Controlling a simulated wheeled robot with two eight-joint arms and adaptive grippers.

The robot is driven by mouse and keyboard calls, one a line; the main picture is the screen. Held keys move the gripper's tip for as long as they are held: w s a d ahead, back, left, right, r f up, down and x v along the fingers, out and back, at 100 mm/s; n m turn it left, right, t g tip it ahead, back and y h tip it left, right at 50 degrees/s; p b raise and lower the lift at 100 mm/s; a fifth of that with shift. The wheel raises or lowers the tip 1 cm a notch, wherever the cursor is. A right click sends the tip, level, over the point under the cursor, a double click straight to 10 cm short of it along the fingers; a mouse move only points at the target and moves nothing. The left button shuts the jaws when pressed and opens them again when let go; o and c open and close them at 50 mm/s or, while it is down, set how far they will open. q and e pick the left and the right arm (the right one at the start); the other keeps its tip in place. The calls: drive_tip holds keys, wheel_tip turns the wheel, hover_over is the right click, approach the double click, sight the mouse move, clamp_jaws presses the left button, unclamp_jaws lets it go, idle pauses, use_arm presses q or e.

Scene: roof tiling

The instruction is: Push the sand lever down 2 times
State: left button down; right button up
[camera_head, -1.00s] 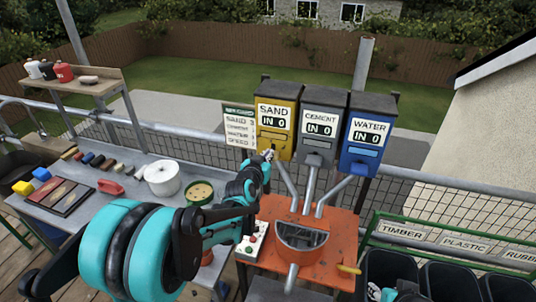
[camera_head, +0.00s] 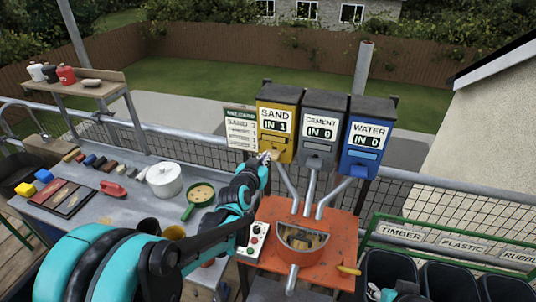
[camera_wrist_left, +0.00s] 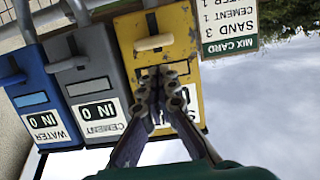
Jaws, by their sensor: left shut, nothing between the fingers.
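The yellow sand dispenser (camera_head: 277,119) stands at the left of three dispensers, and its display reads IN 1. In the left wrist view the dispenser (camera_wrist_left: 185,60) is upside down, with its pale lever (camera_wrist_left: 153,43) sticking out beyond the fingertips. My left gripper (camera_head: 265,157) is shut and empty at the lower front of the sand dispenser. In the wrist view its fingers (camera_wrist_left: 163,75) cover part of the sand label; I cannot tell whether they touch the lever. A small part of my right arm's end shows at the bottom edge, its fingers unclear.
The grey cement dispenser (camera_head: 320,127) and blue water dispenser (camera_head: 366,136) both read IN 0. Chutes lead down to the orange mixer (camera_head: 325,262), with brownish material in its bowl. A cluttered workbench (camera_head: 125,215) stands left; waste bins (camera_head: 447,283) stand at the lower right.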

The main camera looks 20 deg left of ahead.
use_arm(q)
drive_tip(key=v, duration=0.5)
drive_tip(key=shift+s, duration=0.1)
idle(0.7)
drive_tip(key=s+d+f+g+b, duration=0.1)
drive_tip(key=s+f+g+b, duration=0.3)
drive_tip(key=s+f+b, duration=0.3)
drive_tip(key=s+d+f+g+b, duration=0.1)
drive_tip(key=s+f+g+b, duration=0.3)
drive_tip(key=s+f, duration=1.1)
drive_tip(key=s+b, duration=0.3)
drive_tip(key=s, duration=0.1)
drive_tip(key=shift+s+d+y, duration=0.25)
drive_tip(key=shift+s+y, duration=0.05)
drive_tip(key=shift+f, duration=0.1)
